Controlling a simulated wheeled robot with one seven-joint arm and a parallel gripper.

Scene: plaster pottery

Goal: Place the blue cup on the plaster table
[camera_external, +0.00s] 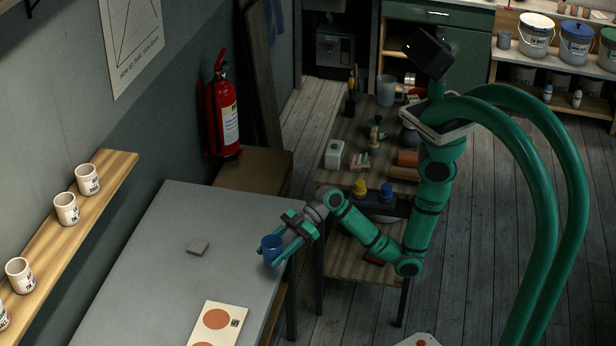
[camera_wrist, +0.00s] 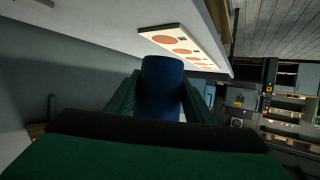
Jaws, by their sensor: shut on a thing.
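The blue cup (camera_external: 271,247) is between the fingers of my gripper (camera_external: 276,256), near the right edge of the grey plaster table (camera_external: 170,240). In the wrist view, the blue cup (camera_wrist: 162,88) sits between the two green fingers of my gripper (camera_wrist: 160,100), which is shut on it. The cup looks roughly upright in the external view. I cannot tell whether its base touches the table top. The table top (camera_wrist: 110,25) also shows in the wrist view.
A cream board with orange discs (camera_external: 219,324) lies at the front. A wall shelf (camera_external: 60,225) holds several white cups. The table between them is clear. A cluttered bench (camera_external: 345,262) stands behind my arm.

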